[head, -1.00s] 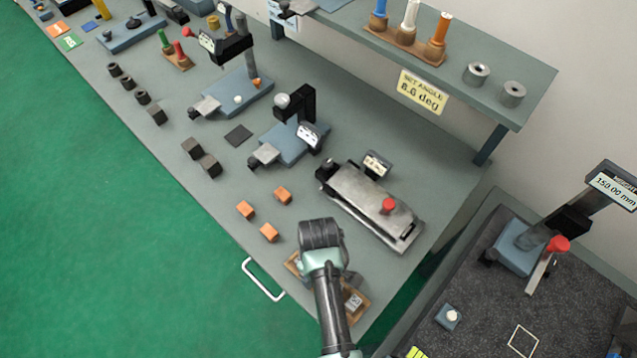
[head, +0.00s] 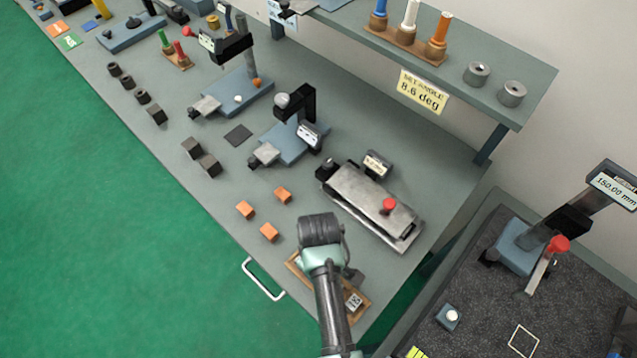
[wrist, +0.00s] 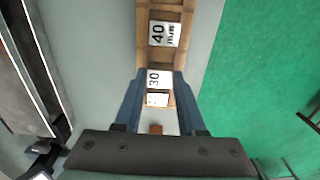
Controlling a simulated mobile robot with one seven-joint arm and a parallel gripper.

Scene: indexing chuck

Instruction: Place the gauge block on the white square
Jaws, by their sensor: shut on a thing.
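In the wrist view, my gripper (wrist: 158,92) has its two blue fingers either side of a gauge block labelled 30 (wrist: 159,77) and is shut on it. The block is in line with the wooden tray (wrist: 142,45); I cannot tell whether it is clear of the tray. Another block labelled 40 mm (wrist: 164,34) sits in the tray. In the head view my dark wrist hides the fingers and held block, above the tray (head: 361,294) at the bench's front edge. The white square (head: 522,341) is an outline on the dark speckled plate at lower right, and it looks empty.
A height gauge (head: 520,245) with a red knob and a small blue block with a white knob (head: 448,316) stand on the speckled plate. A tilting plate fixture (head: 375,205) lies right of my arm. Several orange cubes (head: 268,231) are at left.

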